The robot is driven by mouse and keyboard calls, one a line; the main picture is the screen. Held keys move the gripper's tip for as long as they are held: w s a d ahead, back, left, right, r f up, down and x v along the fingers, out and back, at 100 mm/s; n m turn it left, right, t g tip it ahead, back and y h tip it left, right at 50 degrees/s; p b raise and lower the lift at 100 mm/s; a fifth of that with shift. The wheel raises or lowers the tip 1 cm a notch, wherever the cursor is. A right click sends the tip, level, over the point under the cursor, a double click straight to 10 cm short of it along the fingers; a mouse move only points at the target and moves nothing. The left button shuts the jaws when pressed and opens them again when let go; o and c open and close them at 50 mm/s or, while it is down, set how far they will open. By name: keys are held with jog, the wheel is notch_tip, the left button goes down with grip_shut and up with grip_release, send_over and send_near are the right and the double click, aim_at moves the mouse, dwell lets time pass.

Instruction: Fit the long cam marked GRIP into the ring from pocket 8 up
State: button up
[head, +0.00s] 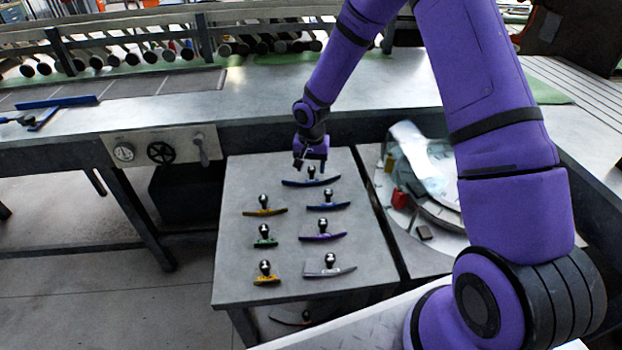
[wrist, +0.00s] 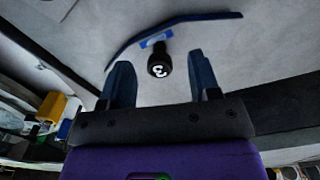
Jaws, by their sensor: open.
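My gripper (head: 311,160) points down over the back of the grey table, above a long dark blue cam (head: 311,181) with a black ball knob. In the wrist view my gripper (wrist: 159,62) is open, its two blue fingers apart; the knob (wrist: 159,65), bearing a white character like a 3, appears between them. The curved blue cam (wrist: 185,19) lies just beyond, with a lighter blue patch by the knob. No GRIP mark is readable on any cam. The ring (head: 440,208) sits at right, partly hidden by a clear sheet and my arm; its pocket numbers are unreadable.
A red block (head: 400,199) stands by the ring.

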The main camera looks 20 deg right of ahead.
aim_at(313, 178)
jog(key=shift+f, duration=1.3)
grip_shut()
jog(key=shift+r, duration=0.1)
